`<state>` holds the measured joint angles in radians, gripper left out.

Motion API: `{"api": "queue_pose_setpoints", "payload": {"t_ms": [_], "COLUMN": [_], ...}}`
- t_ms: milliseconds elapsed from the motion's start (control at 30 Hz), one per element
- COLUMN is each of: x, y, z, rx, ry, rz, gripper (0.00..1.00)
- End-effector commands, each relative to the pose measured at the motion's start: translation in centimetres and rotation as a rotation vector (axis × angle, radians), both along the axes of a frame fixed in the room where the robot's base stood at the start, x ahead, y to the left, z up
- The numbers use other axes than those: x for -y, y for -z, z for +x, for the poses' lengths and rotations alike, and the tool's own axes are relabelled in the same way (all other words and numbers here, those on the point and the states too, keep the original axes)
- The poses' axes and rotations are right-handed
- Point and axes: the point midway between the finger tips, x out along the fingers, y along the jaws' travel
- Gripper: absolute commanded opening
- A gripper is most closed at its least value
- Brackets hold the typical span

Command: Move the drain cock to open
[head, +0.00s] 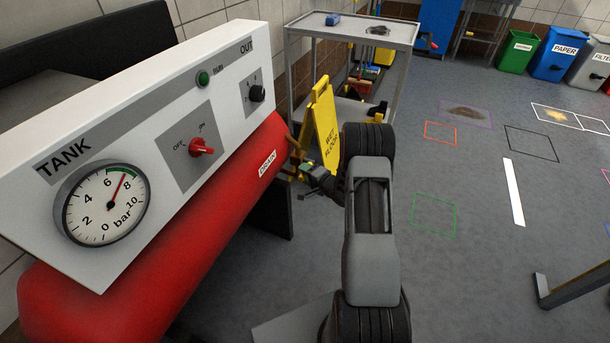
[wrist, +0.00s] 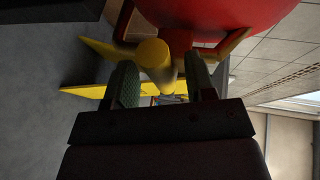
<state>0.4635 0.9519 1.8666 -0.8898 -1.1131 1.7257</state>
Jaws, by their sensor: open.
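The red tank (head: 180,235) has a DRAIN label near its far end. The drain cock shows only in small part in the head view, as brass and yellow parts (head: 294,152) beyond that end. In the wrist view a rounded yellow handle (wrist: 153,58), which looks like the cock's lever, lies just beyond and between my finger tips. My gripper (head: 305,170) is open, with its green finger pads (wrist: 162,82) on either side of the handle's line. I cannot tell whether the pads touch it. The lever's exact angle is unclear.
A panel (head: 130,130) with a gauge, a red OFF/ON knob (head: 201,147) and a black OUT knob stands above the tank. A yellow wet-floor sign (head: 325,120) and a grey trolley (head: 350,28) stand close behind my gripper. Open floor lies to the right.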

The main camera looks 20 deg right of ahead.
Motion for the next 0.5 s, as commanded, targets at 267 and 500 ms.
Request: {"api": "queue_pose_setpoints", "payload": {"t_ms": [267,500], "x": [-0.34,-0.34], "y": [0.22,0.21], "z": [0.9,0.9], "rx": [0.0,0.0], "ry": [0.0,0.0], "rz": [0.0,0.0], "gripper": [0.5,0.47]}}
